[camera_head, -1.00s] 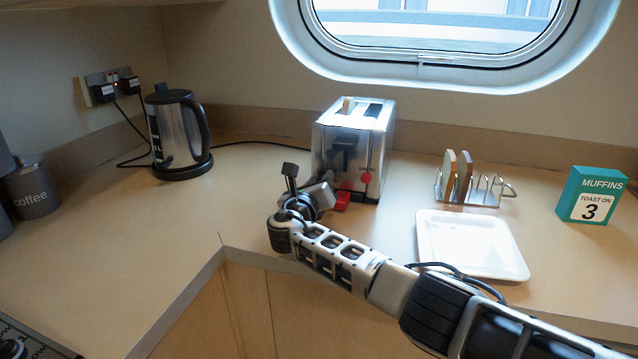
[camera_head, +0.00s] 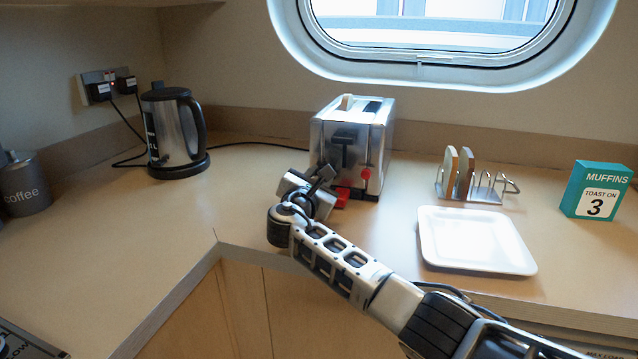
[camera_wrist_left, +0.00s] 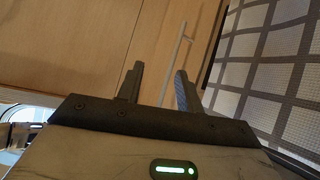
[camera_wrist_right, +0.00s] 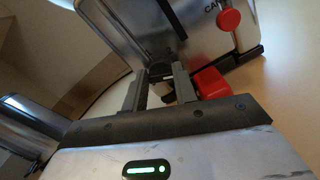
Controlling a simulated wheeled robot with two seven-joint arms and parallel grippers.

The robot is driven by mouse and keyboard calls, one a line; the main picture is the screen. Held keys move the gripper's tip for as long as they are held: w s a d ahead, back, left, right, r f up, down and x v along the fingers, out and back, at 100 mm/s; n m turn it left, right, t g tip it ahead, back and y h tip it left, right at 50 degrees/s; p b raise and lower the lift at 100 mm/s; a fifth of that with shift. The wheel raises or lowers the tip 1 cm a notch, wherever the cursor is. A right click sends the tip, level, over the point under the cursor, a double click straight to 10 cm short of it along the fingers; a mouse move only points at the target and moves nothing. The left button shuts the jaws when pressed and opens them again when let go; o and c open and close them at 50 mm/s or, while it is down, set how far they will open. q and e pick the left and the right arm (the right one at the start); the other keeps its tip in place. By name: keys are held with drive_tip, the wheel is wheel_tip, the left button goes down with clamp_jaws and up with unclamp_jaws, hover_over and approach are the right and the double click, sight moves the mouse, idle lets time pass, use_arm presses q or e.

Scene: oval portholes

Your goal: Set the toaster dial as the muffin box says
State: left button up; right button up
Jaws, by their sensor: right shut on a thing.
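The silver toaster (camera_head: 378,135) stands against the back wall, with a dark lever (camera_head: 345,138) and a red knob (camera_head: 366,174) on its front. My right gripper (camera_head: 330,185) is at the toaster's lower left front. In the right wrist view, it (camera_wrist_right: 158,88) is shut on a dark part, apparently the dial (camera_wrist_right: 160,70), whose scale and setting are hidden. A red block (camera_wrist_right: 211,84) lies beside one finger. The teal muffin box (camera_head: 597,190) at the right reads "MUFFINS TOAST ON 3". My left gripper (camera_wrist_left: 158,90) is open and empty, facing cabinet doors.
A white plate (camera_head: 475,240) and a toast rack (camera_head: 490,192) with two slices stand right of the toaster. A kettle (camera_head: 174,132) and a coffee canister (camera_head: 25,185) stand at left. The counter between kettle and toaster is mostly clear.

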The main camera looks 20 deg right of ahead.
drive_tip(key=shift+f+m, duration=0.15)
drive_tip(key=shift+m, duration=0.35)
drive_tip(key=shift+b, duration=0.3)
drive_tip(key=o, duration=1)
drive_tip(key=shift+s+a, duration=0.1)
drive_tip(key=v, duration=1.5)
drive_tip(key=shift+p, duration=0.3)
drive_tip(key=shift+s+a, duration=0.25)
drive_tip(key=shift+s, duration=0.05)
